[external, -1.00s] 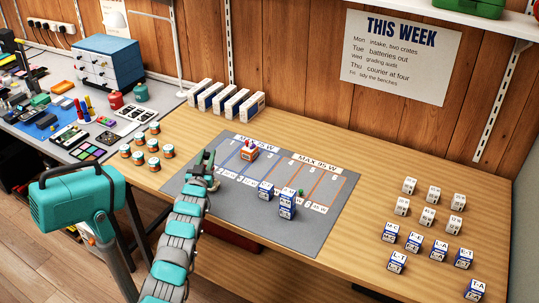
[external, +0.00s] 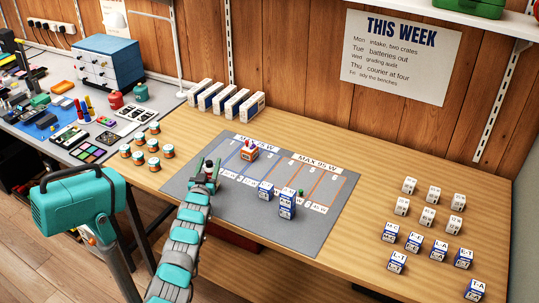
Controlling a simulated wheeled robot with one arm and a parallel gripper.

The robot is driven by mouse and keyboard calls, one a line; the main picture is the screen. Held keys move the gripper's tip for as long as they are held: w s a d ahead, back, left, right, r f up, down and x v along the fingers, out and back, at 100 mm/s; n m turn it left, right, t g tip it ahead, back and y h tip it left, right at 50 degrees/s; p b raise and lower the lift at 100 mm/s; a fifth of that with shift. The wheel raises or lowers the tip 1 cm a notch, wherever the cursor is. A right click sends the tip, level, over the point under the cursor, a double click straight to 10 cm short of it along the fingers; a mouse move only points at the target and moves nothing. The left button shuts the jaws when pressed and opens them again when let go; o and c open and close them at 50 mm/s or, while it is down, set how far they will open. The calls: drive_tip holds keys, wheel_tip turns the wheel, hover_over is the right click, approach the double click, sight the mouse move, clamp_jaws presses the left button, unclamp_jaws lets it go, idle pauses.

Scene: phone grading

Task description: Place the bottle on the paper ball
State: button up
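My gripper (external: 210,168) is over the left part of the grey mat (external: 305,243), near its numbered lanes. A small dark and white item (external: 209,164) shows at the fingers. It is too small to tell if it is a bottle or if the fingers grip it. I cannot make out a paper ball in this view. Several small orange jars with dark lids (external: 139,158) stand on the wooden table left of the mat.
An orange box (external: 249,153) and blue-and-white boxes (external: 287,210) stand on the mat, with a small green item (external: 301,191). Lettered blocks (external: 440,249) fill the table's right side. White boxes (external: 238,109) line the wall.

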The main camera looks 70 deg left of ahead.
drive_tip(key=shift+r, duration=0.2)
drive_tip(key=b+v, duration=0.2)
drive_tip(key=v, duration=1)
drive_tip(key=shift+f, duration=0.1)
idle(0.4)
